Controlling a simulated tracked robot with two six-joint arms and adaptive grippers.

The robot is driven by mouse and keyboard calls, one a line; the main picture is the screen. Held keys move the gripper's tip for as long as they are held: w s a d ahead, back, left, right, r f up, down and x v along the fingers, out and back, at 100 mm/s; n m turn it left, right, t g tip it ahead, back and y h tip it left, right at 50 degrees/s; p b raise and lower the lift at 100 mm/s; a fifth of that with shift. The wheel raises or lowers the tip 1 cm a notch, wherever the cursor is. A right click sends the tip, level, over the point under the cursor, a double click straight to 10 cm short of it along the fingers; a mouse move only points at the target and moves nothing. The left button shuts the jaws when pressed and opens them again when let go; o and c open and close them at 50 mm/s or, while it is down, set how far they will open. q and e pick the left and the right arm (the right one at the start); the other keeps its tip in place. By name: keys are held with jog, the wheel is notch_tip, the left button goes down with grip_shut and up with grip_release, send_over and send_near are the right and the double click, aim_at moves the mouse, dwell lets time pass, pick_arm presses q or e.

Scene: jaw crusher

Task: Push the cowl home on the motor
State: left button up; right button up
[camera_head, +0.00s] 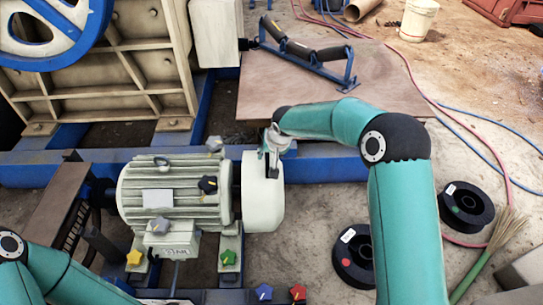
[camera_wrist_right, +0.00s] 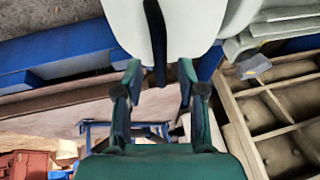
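My right gripper (camera_head: 275,148) is at the top of the cowl. In its wrist view the fingers (camera_wrist_right: 158,78) are apart, on either side of the strip's lower end; contact cannot be told. My left arm shows at lower left; its gripper is out of view.
Coloured knobs, such as a green one (camera_head: 228,257) and a yellow one (camera_head: 134,257), sit around the motor. Two black spools (camera_head: 466,207) lie on the floor at right. A blue beam (camera_head: 330,165) runs behind the cowl. A board (camera_head: 330,85) with a roller frame lies beyond.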

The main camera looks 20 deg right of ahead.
jog(key=shift+w+f, duration=0.1)
jog(key=shift+f, duration=0.1)
grip_shut()
dwell(0.3)
